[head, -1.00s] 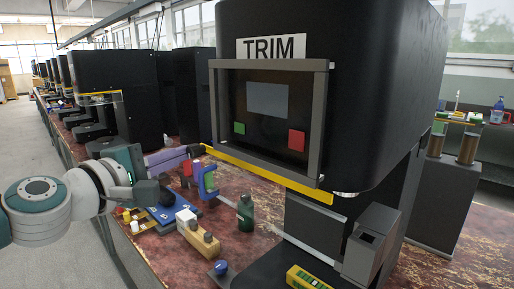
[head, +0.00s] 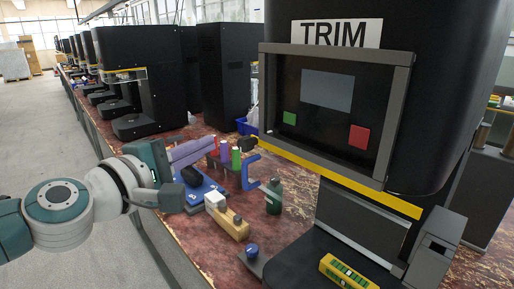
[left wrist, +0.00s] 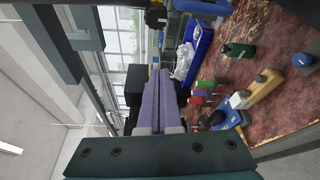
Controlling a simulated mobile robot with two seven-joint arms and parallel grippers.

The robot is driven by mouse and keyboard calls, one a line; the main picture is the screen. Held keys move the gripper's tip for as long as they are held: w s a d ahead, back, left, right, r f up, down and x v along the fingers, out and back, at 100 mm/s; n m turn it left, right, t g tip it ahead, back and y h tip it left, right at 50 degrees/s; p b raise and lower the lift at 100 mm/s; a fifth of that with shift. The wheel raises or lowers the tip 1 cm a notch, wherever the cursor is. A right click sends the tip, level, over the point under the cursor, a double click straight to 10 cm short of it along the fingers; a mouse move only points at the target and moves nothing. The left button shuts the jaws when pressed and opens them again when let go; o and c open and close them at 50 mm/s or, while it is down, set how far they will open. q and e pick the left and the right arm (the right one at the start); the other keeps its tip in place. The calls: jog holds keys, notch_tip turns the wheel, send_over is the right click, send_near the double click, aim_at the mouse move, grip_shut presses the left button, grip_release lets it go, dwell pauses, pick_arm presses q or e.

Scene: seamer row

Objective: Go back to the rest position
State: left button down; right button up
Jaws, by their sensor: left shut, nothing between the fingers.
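My left gripper (head: 212,142) reaches in from the left in the head view, with its long purple fingers above the back of the bench. The fingers also show in the left wrist view (left wrist: 156,74), lying side by side, shut with nothing between them. They point toward the far end of the row, apart from the things on the bench. My right gripper is in neither current view.
The TRIM machine (head: 434,110) fills the right. Open floor (head: 45,125) lies left.

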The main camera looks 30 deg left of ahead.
pick_arm(q)
jog(key=s, duration=0.7)
jog(key=shift+s+d, duration=0.2)
jog(key=shift+s, duration=0.2)
pick_arm(e)
jog(key=shift+s+d, duration=0.2)
jog(key=shift+d, duration=0.5)
pick_arm(q)
jog(key=s+d+f+m+g+h, duration=0.2)
jog(key=s+d+m+g+h, duration=0.15)
jog(key=d+m, duration=0.45)
jog(key=s+d+f+m+g+h, duration=0.2)
jog(key=s+d+m+g+h, duration=0.15)
jog(key=d+m, duration=0.4)
jog(key=s+a+f+m+g+y, duration=0.2)
jog(key=s+f+m+g+y, duration=0.15)
jog(key=s, duration=0.25)
jog(key=s+a+f+m+g+y, duration=0.2)
jog(key=s+a+g+y, duration=0.15)
jog(key=s, duration=0.25)
notch_tip(320, 180, up, 38)
jog(key=p, duration=3.8)
jog(key=shift+s+y, duration=0.3)
jog(key=shift+y, duration=0.1)
pick_arm(e)
notch_tip(320, 180, up, 39)
jog(key=shift+f, duration=0.2)
